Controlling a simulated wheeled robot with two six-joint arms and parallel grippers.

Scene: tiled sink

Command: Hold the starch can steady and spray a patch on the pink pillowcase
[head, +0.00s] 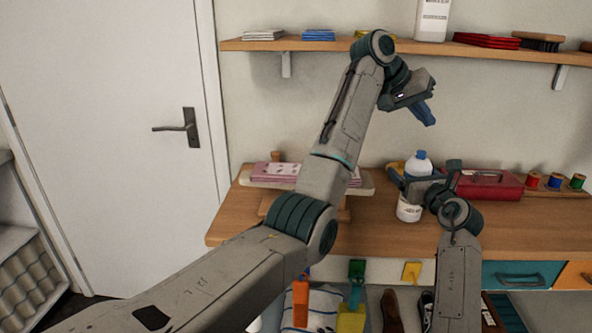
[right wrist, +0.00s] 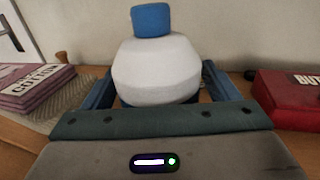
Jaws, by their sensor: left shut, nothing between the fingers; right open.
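A white bottle with a blue cap, seemingly the starch can (head: 409,212), stands upright on the wooden table. It fills the middle of the right wrist view (right wrist: 157,68). My right gripper (head: 411,178) is open, with one finger on each side of the can; whether they touch it I cannot tell. My left gripper (head: 428,115) is shut and empty, high above the can and apart from it. Pink folded cloth or packs (head: 270,171) lie on a pale board (head: 366,184) at the table's left; my left arm hides part of both. Which is the pillowcase is unclear.
A red box (head: 490,185) stands right of the can, with thread spools (head: 555,181) beyond it. A wall shelf (head: 340,46) holding several items runs above, near my left gripper. A pink pack with lettering (right wrist: 35,88) shows in the right wrist view.

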